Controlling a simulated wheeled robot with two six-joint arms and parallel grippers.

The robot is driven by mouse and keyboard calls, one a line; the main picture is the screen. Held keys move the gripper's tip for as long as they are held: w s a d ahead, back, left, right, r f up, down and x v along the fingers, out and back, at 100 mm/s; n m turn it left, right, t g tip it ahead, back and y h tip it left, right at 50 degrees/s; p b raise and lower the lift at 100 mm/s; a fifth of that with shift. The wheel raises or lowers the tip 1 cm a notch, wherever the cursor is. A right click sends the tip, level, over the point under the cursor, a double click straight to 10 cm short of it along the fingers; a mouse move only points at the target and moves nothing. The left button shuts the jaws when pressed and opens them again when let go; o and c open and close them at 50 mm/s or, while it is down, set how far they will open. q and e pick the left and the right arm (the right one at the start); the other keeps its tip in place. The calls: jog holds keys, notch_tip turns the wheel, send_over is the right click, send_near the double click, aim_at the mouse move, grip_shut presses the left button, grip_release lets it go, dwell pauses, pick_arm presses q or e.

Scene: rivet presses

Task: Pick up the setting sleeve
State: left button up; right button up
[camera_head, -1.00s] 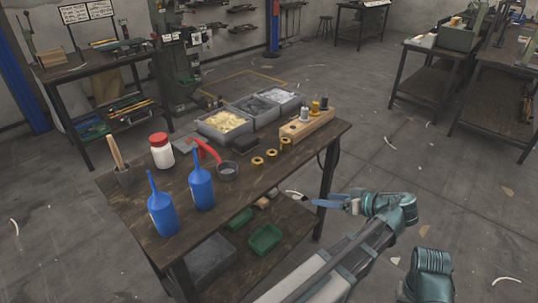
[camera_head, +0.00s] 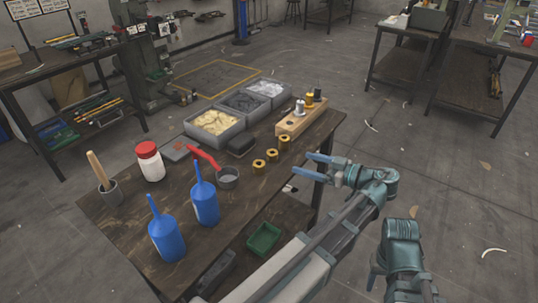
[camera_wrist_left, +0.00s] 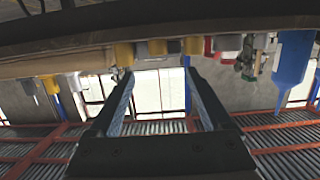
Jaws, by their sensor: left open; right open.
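Three brass-coloured rings stand in a row near the right table edge: front ring (camera_head: 259,166), middle ring (camera_head: 272,155), back ring (camera_head: 284,142). A wooden block (camera_head: 297,124) behind them holds a silver-topped piece (camera_head: 299,107), a gold piece (camera_head: 309,100) and a dark-topped piece. I cannot tell which is the setting sleeve. My left gripper (camera_head: 306,165) is open and empty, right of the rings and apart from them. The left wrist view is upside down; brass-coloured pieces (camera_wrist_left: 193,46) hang beyond the open fingers (camera_wrist_left: 159,76). My right gripper (camera_head: 400,282) is open, low at the right, partly cut off.
A green tray (camera_head: 264,238) lies on the shelf below.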

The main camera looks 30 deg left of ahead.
aim_at(277, 156)
pick_arm(q)
jog(key=b+x, duration=0.1)
jog(key=x, duration=0.7)
jog(key=shift+a+f, duration=0.1)
jog(key=shift+b, duration=0.3)
jog(key=x, duration=0.1)
jog(key=b+x, duration=0.1)
jog(key=x, duration=0.3)
jog(key=shift+w+f, duration=0.2)
jog(key=shift+f, duration=0.15)
grip_shut()
